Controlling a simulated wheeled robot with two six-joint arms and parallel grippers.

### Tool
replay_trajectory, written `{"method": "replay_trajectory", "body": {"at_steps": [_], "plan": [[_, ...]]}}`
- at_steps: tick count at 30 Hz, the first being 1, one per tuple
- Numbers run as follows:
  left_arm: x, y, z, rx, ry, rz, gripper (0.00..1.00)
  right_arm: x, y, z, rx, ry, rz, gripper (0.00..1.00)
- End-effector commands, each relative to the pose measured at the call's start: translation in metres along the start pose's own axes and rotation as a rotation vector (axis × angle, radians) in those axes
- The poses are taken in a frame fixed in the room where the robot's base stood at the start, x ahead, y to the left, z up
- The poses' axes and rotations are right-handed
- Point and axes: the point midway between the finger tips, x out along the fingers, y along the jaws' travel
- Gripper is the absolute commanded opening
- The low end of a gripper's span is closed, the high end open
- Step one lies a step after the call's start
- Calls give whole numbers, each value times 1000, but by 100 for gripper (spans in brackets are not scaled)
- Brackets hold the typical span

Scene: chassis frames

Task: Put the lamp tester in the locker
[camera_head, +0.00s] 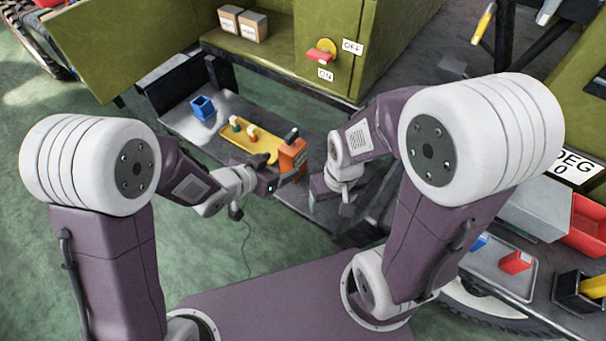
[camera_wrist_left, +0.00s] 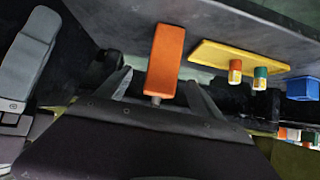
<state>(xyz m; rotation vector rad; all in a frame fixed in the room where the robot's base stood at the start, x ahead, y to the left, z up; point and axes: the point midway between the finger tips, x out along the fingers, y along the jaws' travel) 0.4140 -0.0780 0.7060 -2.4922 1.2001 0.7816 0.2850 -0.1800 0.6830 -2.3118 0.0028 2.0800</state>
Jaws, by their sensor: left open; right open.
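An orange block-shaped device with a dark top (camera_head: 292,156), which looks like the lamp tester, stands at the right end of the grey shelf (camera_head: 183,127). My left gripper (camera_head: 273,184) is open, close to it on the near side. In the left wrist view the orange device (camera_wrist_left: 166,55) appears between the spread fingers of the gripper (camera_wrist_left: 160,92); I cannot tell if they touch it. My right gripper (camera_head: 330,196) is open and empty, to the right of the device. An olive-green open compartment (camera_head: 282,52) behind may be the locker; no label shows.
A yellow plate (camera_head: 236,144) with small coloured pieces and a blue box (camera_head: 203,107) are on the shelf. Two cardboard boxes (camera_head: 242,24) sit in the green compartment. A red and yellow switch (camera_head: 321,52) is beside it. Trays of parts (camera_head: 500,262) stand at right.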

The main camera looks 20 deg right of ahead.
Motion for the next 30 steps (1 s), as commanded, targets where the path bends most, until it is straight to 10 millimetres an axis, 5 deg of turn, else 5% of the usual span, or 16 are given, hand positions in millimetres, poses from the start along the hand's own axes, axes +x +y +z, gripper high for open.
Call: {"method": "replay_trajectory", "body": {"at_steps": [17, 24, 30], "plan": [[44, 2, 0, 4, 10, 10, 76, 18, 0, 2, 0, 0, 0, 72], [86, -2, 2, 5, 11, 10, 76, 37, 1, 4, 0, 0, 0, 72], [93, -3, 0, 3, 9, 9, 76, 37, 1, 4, 0, 0, 0, 72]]}}
